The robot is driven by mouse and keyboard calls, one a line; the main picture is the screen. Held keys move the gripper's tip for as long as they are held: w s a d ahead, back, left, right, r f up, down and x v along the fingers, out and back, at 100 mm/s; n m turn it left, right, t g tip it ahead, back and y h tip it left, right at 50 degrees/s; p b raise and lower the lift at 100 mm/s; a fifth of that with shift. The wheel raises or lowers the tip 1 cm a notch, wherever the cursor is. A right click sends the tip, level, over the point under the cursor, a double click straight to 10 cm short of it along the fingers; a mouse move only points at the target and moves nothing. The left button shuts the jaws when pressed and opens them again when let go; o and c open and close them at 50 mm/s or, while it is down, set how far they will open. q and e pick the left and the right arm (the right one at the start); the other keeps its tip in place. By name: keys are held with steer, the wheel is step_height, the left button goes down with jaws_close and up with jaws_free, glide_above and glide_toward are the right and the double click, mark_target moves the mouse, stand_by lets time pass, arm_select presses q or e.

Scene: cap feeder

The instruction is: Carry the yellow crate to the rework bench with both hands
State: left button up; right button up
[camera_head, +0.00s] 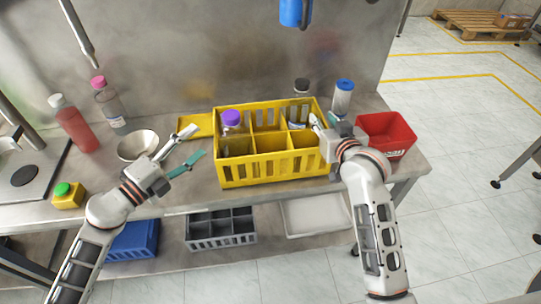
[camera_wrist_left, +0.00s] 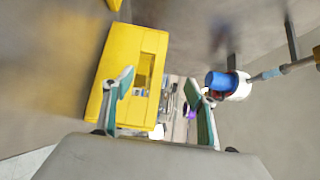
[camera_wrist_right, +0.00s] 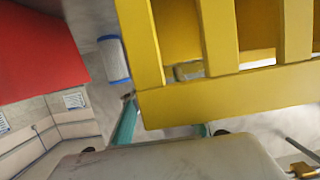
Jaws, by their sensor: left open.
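The yellow crate (camera_head: 270,170) stands upright near the front of the metal table, divided into compartments. A bottle with a purple cap (camera_head: 231,118) is in its back left compartment. My left gripper (camera_head: 190,146) is open and empty, left of the crate and apart from it. In the left wrist view the crate (camera_wrist_left: 153,45) is ahead of the fingers. My right gripper (camera_head: 325,124) is at the crate's right wall. In the right wrist view the crate's rail (camera_wrist_right: 235,97) hides part of one finger, so its grip is unclear. I cannot identify the rework bench.
A bowl (camera_head: 138,146), a red bottle (camera_head: 75,125) and a green-button box (camera_head: 67,195) stand left. Floor (camera_head: 455,115) is open at right; a pallet (camera_head: 480,22) lies farther back.

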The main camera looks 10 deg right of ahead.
steer(key=o, duration=0.3)
steer(key=shift+s, duration=0.1)
steer(key=v, duration=1.1)
steer(key=shift+s+r, duration=0.15)
steer(key=shift+s, duration=0.25)
